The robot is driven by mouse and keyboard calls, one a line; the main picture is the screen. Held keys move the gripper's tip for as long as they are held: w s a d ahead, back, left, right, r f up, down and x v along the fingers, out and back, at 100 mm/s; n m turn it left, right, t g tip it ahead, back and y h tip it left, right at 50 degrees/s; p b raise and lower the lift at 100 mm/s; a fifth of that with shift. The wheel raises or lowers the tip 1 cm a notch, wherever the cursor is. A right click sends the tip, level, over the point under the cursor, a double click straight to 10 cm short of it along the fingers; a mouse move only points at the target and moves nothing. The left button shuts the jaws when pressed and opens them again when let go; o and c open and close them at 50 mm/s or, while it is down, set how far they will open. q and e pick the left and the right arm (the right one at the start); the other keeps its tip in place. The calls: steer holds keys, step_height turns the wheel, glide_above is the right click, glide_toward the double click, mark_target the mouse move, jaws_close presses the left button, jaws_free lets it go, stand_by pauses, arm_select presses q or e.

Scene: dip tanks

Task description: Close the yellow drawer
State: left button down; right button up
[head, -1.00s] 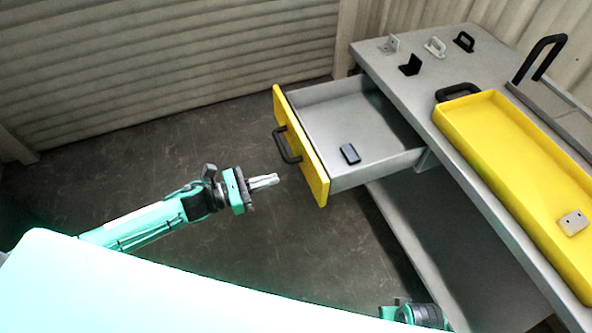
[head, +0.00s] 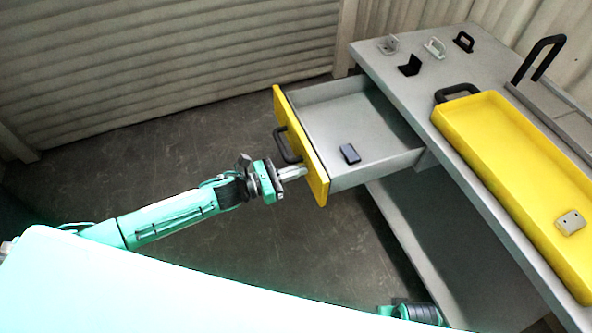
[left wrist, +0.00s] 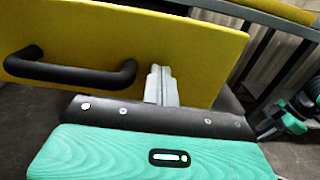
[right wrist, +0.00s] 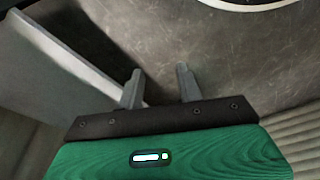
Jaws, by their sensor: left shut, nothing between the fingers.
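The yellow drawer (head: 316,168) stands pulled out from the grey bench, with its yellow front and black handle (head: 285,147) facing left. A small dark block (head: 350,153) lies inside it. My left gripper (head: 303,172) is shut and empty, its fingertips at the drawer front, beside the handle. In the left wrist view the closed fingers (left wrist: 160,72) point at the yellow front, right of the black handle (left wrist: 75,75). I cannot tell whether they touch it. My right gripper (right wrist: 160,80) is open and empty in the right wrist view, its fingers apart.
A yellow tray (head: 480,150) with a small pale block (head: 570,222) lies on the grey bench top (head: 405,92). Several small brackets and handles stand at its far end, including a black one (head: 410,66). The floor (head: 120,180) left of the drawer is clear.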

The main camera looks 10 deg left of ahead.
mark_target(388, 150)
arm_select(q)
steer(key=shift+d, duration=0.1)
